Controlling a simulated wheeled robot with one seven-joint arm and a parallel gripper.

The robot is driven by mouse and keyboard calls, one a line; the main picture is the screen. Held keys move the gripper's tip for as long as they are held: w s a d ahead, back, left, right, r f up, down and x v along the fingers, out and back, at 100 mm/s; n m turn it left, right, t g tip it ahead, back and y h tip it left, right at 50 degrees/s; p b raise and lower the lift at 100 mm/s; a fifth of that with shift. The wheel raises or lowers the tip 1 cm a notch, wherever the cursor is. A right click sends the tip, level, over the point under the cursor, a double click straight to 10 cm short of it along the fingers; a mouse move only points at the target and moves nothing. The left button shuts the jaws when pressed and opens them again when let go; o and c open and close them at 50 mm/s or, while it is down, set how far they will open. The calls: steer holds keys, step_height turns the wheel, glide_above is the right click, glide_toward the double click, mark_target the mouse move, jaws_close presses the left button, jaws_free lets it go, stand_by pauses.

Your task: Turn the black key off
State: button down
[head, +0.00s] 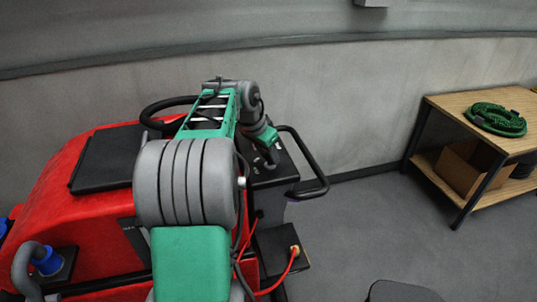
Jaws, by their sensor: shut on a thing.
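My gripper (270,160) points down at the dark control panel (288,172) of the red scrubber machine, in the head view. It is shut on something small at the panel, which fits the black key. The key itself is hidden by the jaws and too small to make out, so its turn position cannot be told. My grey and green arm crosses in front of the machine and covers part of the panel.
A black steering wheel (155,115) and a black seat pad (106,158) are left of the panel. A black bar handle (321,184) loops out on its right. A wooden table (452,104) with a green coiled hose (497,119) stands at right. Grey floor between is clear.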

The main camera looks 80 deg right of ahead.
steer(key=shift+b, duration=0.4)
steer(key=shift+s+f+n+t+h+b, duration=0.1)
steer(key=shift+n+t+h+b, duration=0.1)
steer(key=shift+n+b, duration=0.3)
steer(key=shift+f+n+t+h+b, duration=0.1)
steer(key=shift+n+t+b, duration=0.1)
steer(key=shift+n+b, duration=0.3)
steer(key=n+b, duration=0.1)
steer(key=n+t+b, duration=0.1)
steer(key=n, duration=0.1)
steer(key=shift+s+r+n, duration=0.1)
steer(key=shift+s+n, duration=0.05)
steer(key=shift+n, duration=0.15)
steer(key=n+t, duration=0.1)
steer(key=n, duration=0.2)
steer(key=shift+r+t, duration=0.15)
steer(key=shift+t, duration=0.15)
steer(key=shift+s+n+t+p, duration=0.1)
steer(key=shift+n+t+p, duration=0.35)
steer(key=shift+n, duration=1.15)
steer(key=c, duration=1)
jaws_free()
